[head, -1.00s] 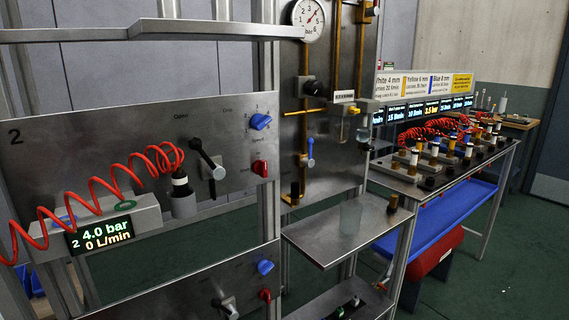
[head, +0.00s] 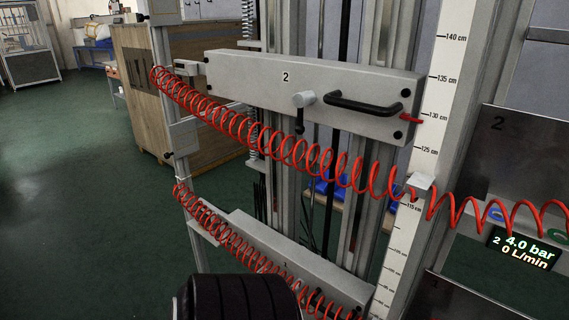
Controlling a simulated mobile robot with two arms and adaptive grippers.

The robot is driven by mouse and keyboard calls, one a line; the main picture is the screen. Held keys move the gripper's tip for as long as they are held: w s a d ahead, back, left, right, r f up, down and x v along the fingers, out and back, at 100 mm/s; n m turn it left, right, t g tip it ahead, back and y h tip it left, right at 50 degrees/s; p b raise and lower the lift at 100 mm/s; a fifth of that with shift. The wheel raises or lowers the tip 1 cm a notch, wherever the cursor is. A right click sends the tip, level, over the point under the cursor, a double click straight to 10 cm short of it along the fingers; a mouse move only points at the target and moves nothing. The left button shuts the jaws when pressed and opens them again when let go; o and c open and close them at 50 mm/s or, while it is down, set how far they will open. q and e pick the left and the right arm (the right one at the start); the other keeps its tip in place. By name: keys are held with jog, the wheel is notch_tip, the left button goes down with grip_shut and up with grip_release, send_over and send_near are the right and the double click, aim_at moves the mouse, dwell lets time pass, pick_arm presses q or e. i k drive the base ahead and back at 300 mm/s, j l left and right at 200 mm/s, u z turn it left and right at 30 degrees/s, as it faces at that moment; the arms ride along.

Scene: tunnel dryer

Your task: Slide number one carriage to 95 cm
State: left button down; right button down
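The number one carriage (head: 300,262) is the lower grey bar, low in the head view. A small 1 shows on its face, and a red coiled hose crosses in front of it. The dark rounded shape at the bottom edge hides part of it. Its right end lies beside the lower part of the white cm scale (head: 402,250). I cannot read its exact mark; it is below 115 cm. The number two carriage (head: 250,72) is above, with a black handle (head: 362,104) and a red pointer (head: 412,119) near 130 cm. Neither gripper shows.
Red coiled hoses (head: 300,152) stretch across the carriages towards the right panel (head: 520,165). A display (head: 522,248) there reads 4.0 bar and 0 L/min. A wooden cabinet (head: 145,90) stands behind. Green floor (head: 70,190) is open at the left.

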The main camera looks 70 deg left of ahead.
aim_at(338, 286)
jog(key=u, duration=2.5)
jog(key=i+j+z, duration=0.25)
jog(key=k+l, duration=0.1)
